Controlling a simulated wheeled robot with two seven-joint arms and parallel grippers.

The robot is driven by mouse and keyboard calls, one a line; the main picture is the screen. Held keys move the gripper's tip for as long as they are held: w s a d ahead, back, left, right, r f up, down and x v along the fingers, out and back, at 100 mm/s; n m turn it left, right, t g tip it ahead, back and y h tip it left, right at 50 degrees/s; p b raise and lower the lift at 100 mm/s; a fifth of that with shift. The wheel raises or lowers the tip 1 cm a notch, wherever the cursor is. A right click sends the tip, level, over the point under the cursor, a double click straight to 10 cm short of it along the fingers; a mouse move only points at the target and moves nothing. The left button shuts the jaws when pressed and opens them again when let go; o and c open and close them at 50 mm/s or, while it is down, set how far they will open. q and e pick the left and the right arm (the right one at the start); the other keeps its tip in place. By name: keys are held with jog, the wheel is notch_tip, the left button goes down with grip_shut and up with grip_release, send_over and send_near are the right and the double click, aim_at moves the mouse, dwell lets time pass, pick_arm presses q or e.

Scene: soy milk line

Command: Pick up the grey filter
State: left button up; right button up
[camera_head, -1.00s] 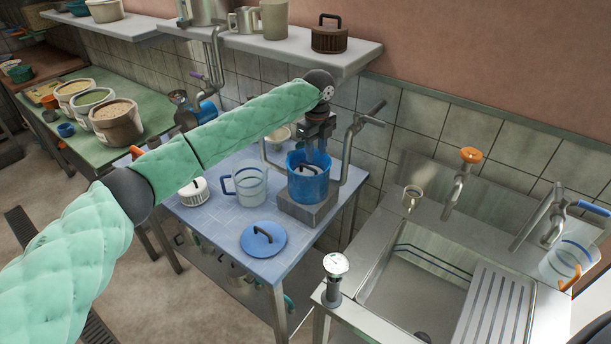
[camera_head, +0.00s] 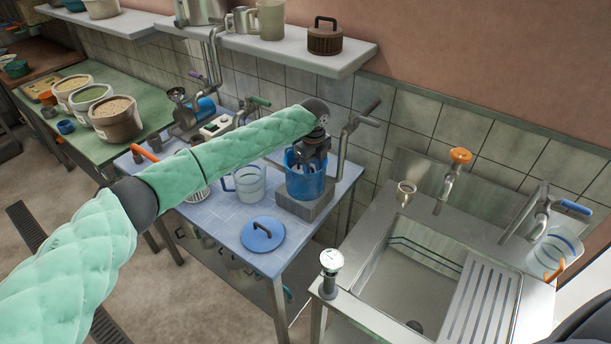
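A blue pot (camera_head: 305,184) stands on a grey metal block (camera_head: 302,206) on the blue-topped table. My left gripper (camera_head: 308,164) points down into the mouth of this pot. Its fingertips are hidden by the pot wall, so I cannot tell whether they are closed on anything. The grey filter is not clearly visible now; the pot's inside is covered by the gripper and wall. A pale ribbed filter (camera_head: 199,196) stands further left on the table, partly behind my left arm. My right gripper is not in view.
A clear jug (camera_head: 247,183) with a blue handle stands just left of the pot. A blue lid (camera_head: 263,234) lies in front. A metal pipe (camera_head: 345,145) rises close behind the pot. The shelf (camera_head: 270,45) holds a brown ribbed filter (camera_head: 324,38). A sink (camera_head: 405,275) is right.

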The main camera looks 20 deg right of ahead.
pick_arm(q)
jog(key=shift+s, duration=0.1)
grip_shut()
dwell(0.4)
